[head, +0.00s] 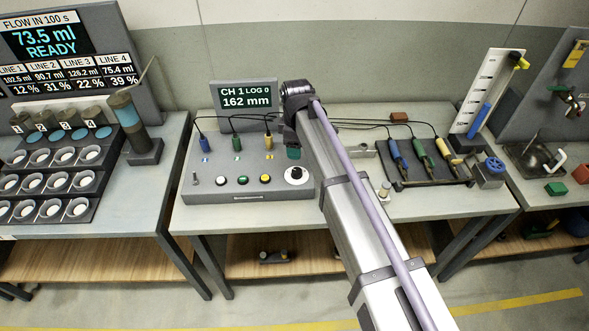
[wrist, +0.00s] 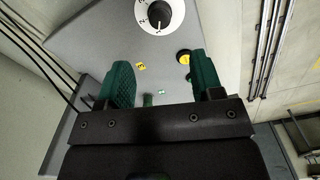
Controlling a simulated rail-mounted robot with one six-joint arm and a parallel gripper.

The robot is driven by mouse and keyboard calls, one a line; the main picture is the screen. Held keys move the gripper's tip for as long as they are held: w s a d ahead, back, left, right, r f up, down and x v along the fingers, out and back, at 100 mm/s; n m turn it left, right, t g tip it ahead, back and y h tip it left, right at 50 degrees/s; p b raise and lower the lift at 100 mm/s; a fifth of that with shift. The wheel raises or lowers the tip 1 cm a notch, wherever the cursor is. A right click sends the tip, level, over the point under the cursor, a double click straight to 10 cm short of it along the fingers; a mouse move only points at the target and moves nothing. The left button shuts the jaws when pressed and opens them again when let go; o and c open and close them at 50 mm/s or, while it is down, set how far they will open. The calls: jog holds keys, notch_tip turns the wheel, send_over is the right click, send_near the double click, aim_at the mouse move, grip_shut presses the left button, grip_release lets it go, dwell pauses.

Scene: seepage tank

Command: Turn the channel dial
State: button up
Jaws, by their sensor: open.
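The channel dial (head: 296,175) is a round white disc with a dark centre at the right end of the grey control box (head: 232,184). In the wrist view the dial (wrist: 158,15) shows at the top edge, with numbers around a black knob and a white pointer mark. My gripper (wrist: 162,80) is open, its two green fingers apart with nothing between them. The dial lies beyond the fingertips and is not touched. In the head view a green finger (head: 293,153) shows just above the dial; the rest is hidden by my arm.
A display (head: 246,97) behind the box reads CH 1 LOG 0, 162 mm. Green, yellow and white buttons, a small lever (head: 195,179) and cable plugs (head: 237,143) sit on the box. Probes on a rack (head: 430,183) lie to the right; stepped cup racks (head: 60,183) stand left.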

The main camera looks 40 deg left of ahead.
aim_at(296, 170)
notch_tip(296, 170, down, 11)
jog(key=b, duration=1)
jog(key=shift+r, duration=0.2)
jog(key=c, duration=0.9)
